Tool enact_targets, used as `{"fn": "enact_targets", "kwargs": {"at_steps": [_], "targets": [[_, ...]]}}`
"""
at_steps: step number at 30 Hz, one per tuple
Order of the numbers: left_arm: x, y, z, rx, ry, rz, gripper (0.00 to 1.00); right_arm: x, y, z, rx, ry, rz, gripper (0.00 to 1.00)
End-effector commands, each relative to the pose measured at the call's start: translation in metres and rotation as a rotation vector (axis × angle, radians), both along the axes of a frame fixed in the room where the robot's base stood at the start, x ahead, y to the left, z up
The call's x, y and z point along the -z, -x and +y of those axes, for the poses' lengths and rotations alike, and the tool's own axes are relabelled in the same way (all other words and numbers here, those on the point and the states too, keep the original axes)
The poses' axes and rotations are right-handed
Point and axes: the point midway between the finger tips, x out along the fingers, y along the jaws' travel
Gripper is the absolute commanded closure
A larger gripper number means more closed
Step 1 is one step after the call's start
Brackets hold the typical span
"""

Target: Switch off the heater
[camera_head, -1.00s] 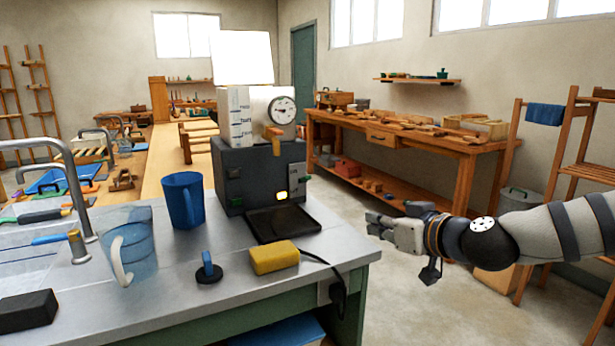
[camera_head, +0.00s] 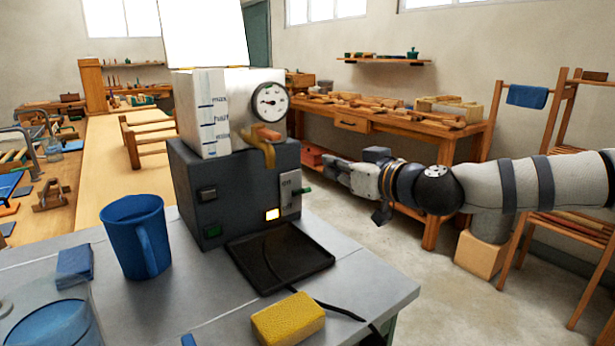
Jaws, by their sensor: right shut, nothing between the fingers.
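The heater (camera_head: 235,190) is a dark box on the grey bench, with a white tank (camera_head: 203,115) and a round dial (camera_head: 270,102) above it. My right gripper (camera_head: 328,172) is shut and empty, just right of the heater and the switch plate in the picture, with a small visible gap. My left gripper is not in view.
A black drip tray (camera_head: 280,258) lies before the heater. A blue mug (camera_head: 136,237) stands to its left. A yellow sponge (camera_head: 288,319) and a dark cable (camera_head: 340,311) lie near the front. A wooden workbench (camera_head: 400,125) stands behind my right arm.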

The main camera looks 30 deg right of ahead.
Motion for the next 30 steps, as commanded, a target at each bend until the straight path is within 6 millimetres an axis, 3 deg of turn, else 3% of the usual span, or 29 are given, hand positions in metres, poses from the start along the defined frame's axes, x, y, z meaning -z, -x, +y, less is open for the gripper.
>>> {"fn": "enact_targets", "kwargs": {"at_steps": [6, 10, 17, 21, 30], "targets": [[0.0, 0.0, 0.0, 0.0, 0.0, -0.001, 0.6, 0.006, -0.023, 0.002, 0.0, 0.01, 0.007, 1.0], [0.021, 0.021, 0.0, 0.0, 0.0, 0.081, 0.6, 0.024, -0.054, 0.004, -0.001, 0.003, 0.022, 1.0], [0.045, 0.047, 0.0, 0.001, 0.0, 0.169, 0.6, 0.03, -0.103, 0.008, 0.0, 0.002, 0.017, 1.0], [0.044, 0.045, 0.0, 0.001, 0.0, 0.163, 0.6, 0.04, -0.088, 0.007, 0.001, -0.003, 0.006, 1.0], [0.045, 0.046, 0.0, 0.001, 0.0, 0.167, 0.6, 0.05, -0.08, 0.006, 0.0, 0.0, 0.0, 1.0]]}}
